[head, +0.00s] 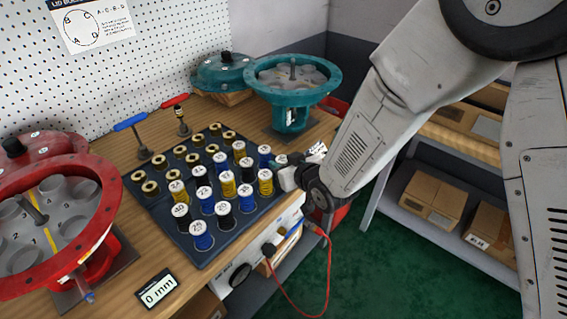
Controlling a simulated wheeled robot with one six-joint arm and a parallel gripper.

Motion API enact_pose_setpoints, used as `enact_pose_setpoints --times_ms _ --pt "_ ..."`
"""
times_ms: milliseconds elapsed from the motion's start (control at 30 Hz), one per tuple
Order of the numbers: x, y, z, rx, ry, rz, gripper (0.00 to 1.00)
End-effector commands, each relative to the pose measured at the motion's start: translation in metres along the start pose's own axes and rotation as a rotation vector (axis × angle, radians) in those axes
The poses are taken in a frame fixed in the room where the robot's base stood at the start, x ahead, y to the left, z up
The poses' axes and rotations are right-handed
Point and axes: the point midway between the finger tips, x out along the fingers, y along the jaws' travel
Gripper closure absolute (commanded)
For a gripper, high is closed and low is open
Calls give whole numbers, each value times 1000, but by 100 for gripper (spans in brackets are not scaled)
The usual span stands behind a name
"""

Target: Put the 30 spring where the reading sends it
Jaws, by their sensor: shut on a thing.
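My gripper (287,174) is at the right edge of the dark spring tray (205,258), at about the height of the spring tops. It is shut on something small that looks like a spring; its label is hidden. Several springs with white labelled tops stand in the tray, in blue, yellow and black. A black one (181,217) at the front left seems to be marked 30. A small display (158,288) on the bench front reads 0 mm. The open red housing (100,225) at left holds grey cups, and the open teal housing (292,92) at the back holds grey cups too.
A blue-handled tool (130,122) and a red-handled tool (176,102) stand behind the tray. A teal lid (222,72) sits at the back. A lid-bolt chart (90,22) hangs on the pegboard. A red cable (328,265) hangs off the bench front. Shelves with boxes (435,198) stand right.

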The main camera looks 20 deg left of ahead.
Motion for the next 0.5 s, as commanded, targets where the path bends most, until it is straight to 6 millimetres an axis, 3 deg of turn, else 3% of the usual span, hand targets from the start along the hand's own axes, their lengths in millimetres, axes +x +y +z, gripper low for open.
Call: enact_pose_setpoints --times_ms 300,333,400,500 --pt "1 0 2 0 1 0 97" --pt "1 0 3 0 0 0 66" --pt "1 0 2 0 1 0 47" --pt "1 0 2 0 1 0 47"
